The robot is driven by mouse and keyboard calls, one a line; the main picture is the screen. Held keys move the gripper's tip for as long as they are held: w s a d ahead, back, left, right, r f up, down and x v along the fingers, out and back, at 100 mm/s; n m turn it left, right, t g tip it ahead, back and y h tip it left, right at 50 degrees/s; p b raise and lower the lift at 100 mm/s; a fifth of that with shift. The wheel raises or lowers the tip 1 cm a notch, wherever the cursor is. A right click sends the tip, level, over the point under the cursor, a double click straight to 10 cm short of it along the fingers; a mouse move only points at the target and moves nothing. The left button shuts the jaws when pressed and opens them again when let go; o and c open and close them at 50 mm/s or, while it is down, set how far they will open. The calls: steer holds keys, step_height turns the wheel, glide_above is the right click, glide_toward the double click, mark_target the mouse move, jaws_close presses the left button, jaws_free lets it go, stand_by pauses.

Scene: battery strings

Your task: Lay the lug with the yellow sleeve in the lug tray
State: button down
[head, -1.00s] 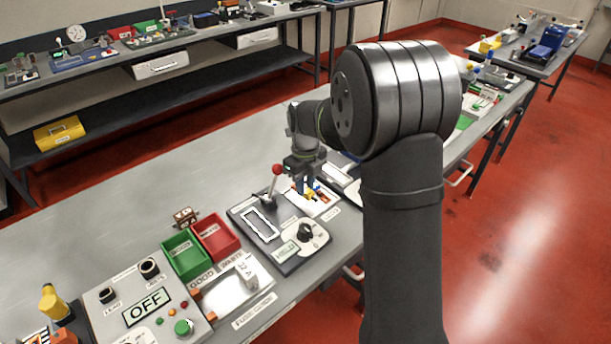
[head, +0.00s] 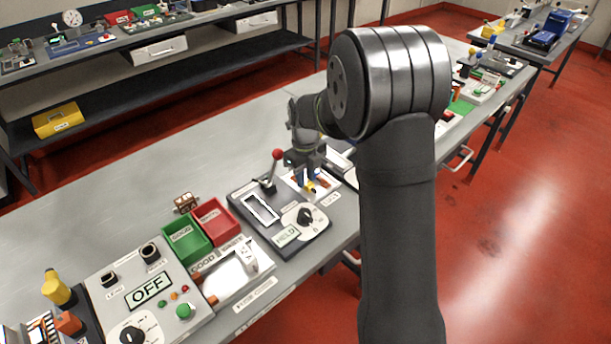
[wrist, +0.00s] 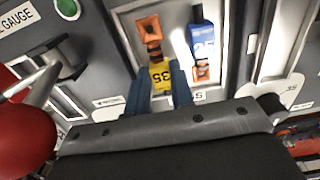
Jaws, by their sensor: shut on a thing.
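The lug with the yellow sleeve (wrist: 160,74) is between the two blue fingers of my gripper (wrist: 162,98), which is shut on it. Its orange-copper end points to the top of the wrist view, and the sleeve reads 35. It lies over the white lug tray (wrist: 122,22); I cannot tell whether it touches the floor. A lug with a blue sleeve (wrist: 203,42) lies in the tray just to its right. In the head view my gripper (head: 307,184) is low over the tray, with yellow (head: 311,187) showing at its fingertips.
A press-like unit with a red-knobbed lever (head: 277,155) stands just left of the tray; its red ball (wrist: 22,130) is close to my gripper in the wrist view. Green (head: 187,246) and red (head: 216,222) bins stand farther left.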

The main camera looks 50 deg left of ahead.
steer(key=shift+f, duration=0.2)
steer(key=c, duration=1.2)
jaws_free()
steer(key=shift+o, duration=0.2)
step_height(320, 180, up, 18)
steer(key=shift+f, duration=0.25)
steer(key=shift+f, duration=0.15)
step_height(320, 180, down, 17)
steer(key=shift+f, duration=0.1)
